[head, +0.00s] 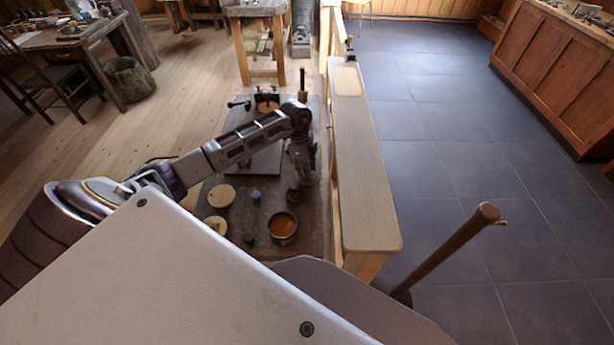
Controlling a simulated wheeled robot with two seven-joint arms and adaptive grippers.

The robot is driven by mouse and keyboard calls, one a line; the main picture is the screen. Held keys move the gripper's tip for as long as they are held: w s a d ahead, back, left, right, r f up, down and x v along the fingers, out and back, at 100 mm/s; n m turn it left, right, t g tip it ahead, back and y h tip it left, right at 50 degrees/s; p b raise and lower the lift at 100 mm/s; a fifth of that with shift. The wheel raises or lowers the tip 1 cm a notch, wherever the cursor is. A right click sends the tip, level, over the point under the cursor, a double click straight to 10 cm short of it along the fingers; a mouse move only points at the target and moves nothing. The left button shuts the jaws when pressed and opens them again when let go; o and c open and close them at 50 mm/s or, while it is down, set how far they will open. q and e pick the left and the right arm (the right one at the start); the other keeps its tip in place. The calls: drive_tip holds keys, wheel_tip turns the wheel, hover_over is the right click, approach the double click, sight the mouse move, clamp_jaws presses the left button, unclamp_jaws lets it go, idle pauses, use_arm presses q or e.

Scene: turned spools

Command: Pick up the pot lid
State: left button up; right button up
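Two pale round wooden discs lie on the dark low table (262,248), left of centre: a farther disc (221,196) and a nearer disc (216,225), partly cut off by my body. Either could be the pot lid; I cannot tell which. A dark round pot (283,227) with an orange-brown inside stands uncovered to their right. My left arm reaches in from the left and bends down over the table's right side. My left gripper (294,194) is beyond the pot, apart from both discs; its fingers are too small and dark to read. My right gripper is not in view.
A small blue-grey piece (255,195) and a dark knob-like piece (248,238) stand between discs and pot. A dark flat board (262,163) lies farther back under my arm. A long pale bench (362,165) runs along the table's right. Tiled floor beyond is open.

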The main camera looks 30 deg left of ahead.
use_arm(q)
clamp_jaws()
drive_tip(key=shift+r, duration=0.3)
wheel_tip(320, 180, up, 10)
drive_tip(key=shift+f, duration=0.25)
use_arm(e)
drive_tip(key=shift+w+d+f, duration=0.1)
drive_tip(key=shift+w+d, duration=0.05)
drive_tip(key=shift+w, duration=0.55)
